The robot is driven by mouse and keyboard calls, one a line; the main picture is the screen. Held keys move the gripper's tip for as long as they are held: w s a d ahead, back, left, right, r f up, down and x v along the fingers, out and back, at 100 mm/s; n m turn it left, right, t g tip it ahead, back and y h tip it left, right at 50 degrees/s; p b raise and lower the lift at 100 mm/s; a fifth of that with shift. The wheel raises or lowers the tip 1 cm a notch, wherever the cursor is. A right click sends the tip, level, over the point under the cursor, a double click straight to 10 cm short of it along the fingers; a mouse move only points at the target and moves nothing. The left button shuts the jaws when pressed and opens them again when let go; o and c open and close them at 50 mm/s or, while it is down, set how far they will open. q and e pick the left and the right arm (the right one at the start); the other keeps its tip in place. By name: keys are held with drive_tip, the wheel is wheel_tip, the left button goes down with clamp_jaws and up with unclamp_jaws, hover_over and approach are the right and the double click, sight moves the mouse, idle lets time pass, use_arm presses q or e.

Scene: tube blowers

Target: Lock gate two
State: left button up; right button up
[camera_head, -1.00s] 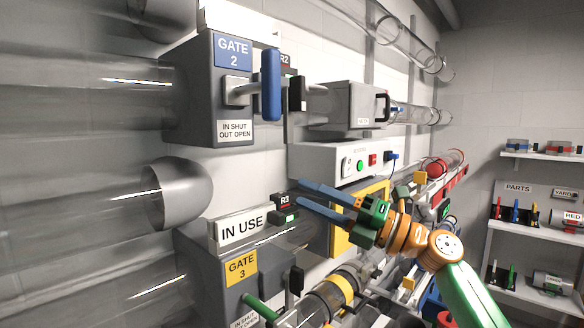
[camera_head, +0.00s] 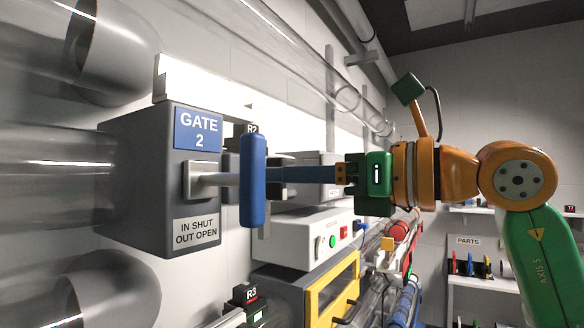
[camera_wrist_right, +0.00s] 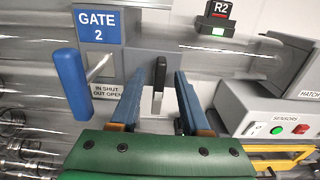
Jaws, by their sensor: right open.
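The gate 2 box (camera_head: 150,180) is grey with a blue label at the left in the head view. Its blue bar handle (camera_head: 253,181) stands upright on a grey shaft, off the box face. The handle (camera_wrist_right: 71,85) is left of my fingers in the wrist view. A black upright lever (camera_wrist_right: 158,86) on a grey plate shows between my right gripper's blue fingers (camera_wrist_right: 170,72), which are open. In the head view my right gripper (camera_head: 285,175) points left, its fingertips partly hidden behind the handle. I cannot tell whether it touches the lever. My left gripper is out of view.
The R2 block (camera_wrist_right: 217,18) has a lit green strip. A white sensor box (camera_head: 310,238) with green and red buttons sits below the arm, above a yellow frame (camera_head: 333,290). Clear tubes run along the wall. The R3 block (camera_head: 247,298) is lower down.

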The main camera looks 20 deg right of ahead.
drive_tip(key=shift+s+d, duration=0.1)
clamp_jaws()
idle(1.2)
